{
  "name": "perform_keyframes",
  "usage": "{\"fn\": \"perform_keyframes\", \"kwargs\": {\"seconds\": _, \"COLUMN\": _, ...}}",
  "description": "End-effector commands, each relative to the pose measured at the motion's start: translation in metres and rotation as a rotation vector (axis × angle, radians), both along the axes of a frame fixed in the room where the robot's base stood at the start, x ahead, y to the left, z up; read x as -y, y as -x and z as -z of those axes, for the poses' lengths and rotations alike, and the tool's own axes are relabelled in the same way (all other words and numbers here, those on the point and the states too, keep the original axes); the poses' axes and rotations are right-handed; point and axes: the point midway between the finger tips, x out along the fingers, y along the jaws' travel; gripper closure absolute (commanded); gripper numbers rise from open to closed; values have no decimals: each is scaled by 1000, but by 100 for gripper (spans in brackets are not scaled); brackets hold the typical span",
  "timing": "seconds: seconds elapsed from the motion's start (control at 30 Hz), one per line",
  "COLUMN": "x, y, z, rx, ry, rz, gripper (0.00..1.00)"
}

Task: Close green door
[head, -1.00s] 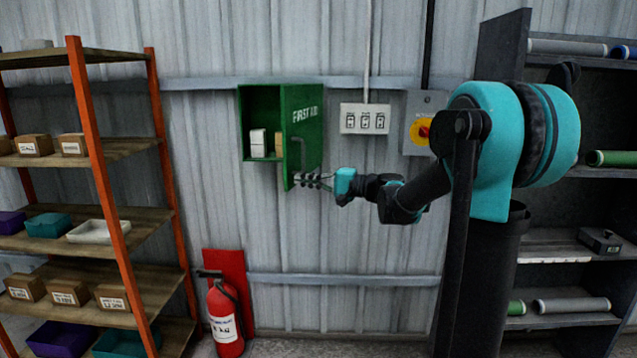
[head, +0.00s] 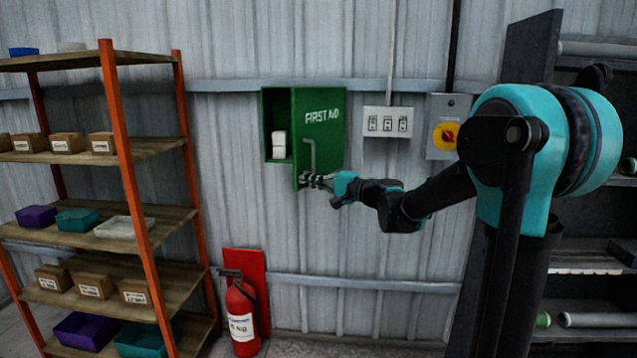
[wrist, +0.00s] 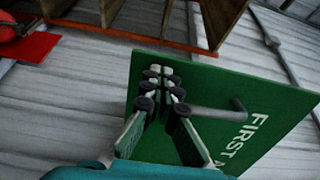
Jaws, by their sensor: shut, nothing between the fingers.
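The green first-aid cabinet (head: 278,96) hangs on the wall, with its green door (head: 325,150) partly open. The door is hinged at the right, and its free left edge stands out toward me. A white box (head: 279,145) shows inside through the gap at the left. The grey bar handle (head: 312,155) is near the free edge. My gripper (head: 305,181) is shut and empty at the door's lower free corner, below the handle. In the wrist view the fingertips (wrist: 162,74) are against or very close to the door's outer face (wrist: 190,155), beside the handle (wrist: 218,112).
A switch panel (head: 388,122) and a yellow-red isolator switch (head: 446,136) are on the wall right of the cabinet. A fire extinguisher (head: 242,318) stands below. An orange-post shelf rack (head: 130,170) is at the left, and a dark rack (head: 590,250) at the right.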

Motion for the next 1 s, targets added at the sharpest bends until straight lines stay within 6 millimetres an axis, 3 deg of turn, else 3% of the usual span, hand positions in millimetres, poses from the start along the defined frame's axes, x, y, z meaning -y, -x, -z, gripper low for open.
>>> {"fn": "perform_keyframes", "kwargs": {"seconds": 0.3, "x": -68, "y": -30, "z": 0, "rx": 0, "ry": 0, "rz": 228, "gripper": 100}}
{"fn": "perform_keyframes", "kwargs": {"seconds": 0.53, "x": -103, "y": -59, "z": 0, "rx": 0, "ry": 0, "rz": 382, "gripper": 100}}
{"fn": "perform_keyframes", "kwargs": {"seconds": 1.0, "x": -163, "y": -137, "z": 0, "rx": 0, "ry": 0, "rz": 445, "gripper": 100}}
